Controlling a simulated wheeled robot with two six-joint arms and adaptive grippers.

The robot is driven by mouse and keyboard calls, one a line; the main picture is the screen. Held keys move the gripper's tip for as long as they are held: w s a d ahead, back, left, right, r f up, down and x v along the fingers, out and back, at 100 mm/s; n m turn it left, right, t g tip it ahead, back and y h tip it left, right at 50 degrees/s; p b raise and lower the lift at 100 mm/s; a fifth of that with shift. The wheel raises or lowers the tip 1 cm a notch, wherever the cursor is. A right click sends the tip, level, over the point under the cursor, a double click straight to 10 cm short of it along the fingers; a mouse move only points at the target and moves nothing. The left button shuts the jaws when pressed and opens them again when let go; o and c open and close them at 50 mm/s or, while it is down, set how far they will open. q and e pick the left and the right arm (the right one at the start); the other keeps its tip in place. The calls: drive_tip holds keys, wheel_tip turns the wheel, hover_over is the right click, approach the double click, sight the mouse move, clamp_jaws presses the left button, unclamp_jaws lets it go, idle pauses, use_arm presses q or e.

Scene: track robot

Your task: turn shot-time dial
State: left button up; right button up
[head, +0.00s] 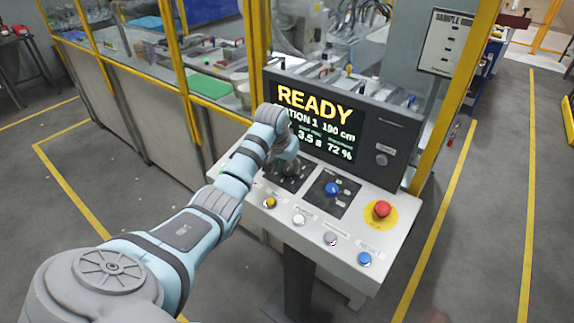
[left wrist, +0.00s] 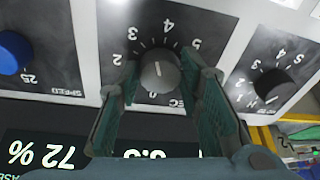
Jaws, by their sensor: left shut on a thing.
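The shot-time dial (left wrist: 160,72) is a dark round knob with a pale pointer line, on a black plate marked with numbers and SEC. Its pointer lies between the 3 and the 4. My left gripper (left wrist: 158,82) has one finger on each side of this knob and is shut on it. In the head view, my left gripper (head: 288,166) reaches down to the sloped panel and mostly hides the dial. The display (head: 316,118) reads READY, 3.5 s and 72 %. My right gripper is not in view.
A blue speed knob (head: 332,189) sits beside the dial, and another dark knob (left wrist: 274,84) is on its other side. A red emergency button (head: 382,209) is at the panel's right. Several push buttons line the front edge, including a blue one (head: 364,258).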

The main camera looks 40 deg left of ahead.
use_arm(q)
drive_tip(key=shift+n, duration=0.5)
drive_tip(key=n, duration=0.5)
drive_tip(key=shift+w+d+g, duration=0.1)
drive_tip(key=shift+d+g, duration=0.05)
drive_tip(key=shift+g, duration=0.25)
drive_tip(key=n, duration=0.5)
drive_tip(key=shift+w+g+y, duration=0.15)
drive_tip(key=shift+g+y, duration=0.15)
drive_tip(key=n, duration=0.6)
drive_tip(key=shift+w+n+g, duration=0.15)
drive_tip(key=shift+n+g, duration=0.25)
drive_tip(key=shift+f+n+g+h, duration=0.1)
drive_tip(key=shift+n+g+h, duration=0.3)
drive_tip(key=shift+n, duration=1.8)
drive_tip(key=o, duration=0.9)
drive_tip(key=shift+o, duration=1.4)
drive_tip(key=shift+w+a, duration=0.1)
drive_tip(key=shift+a, duration=0.1)
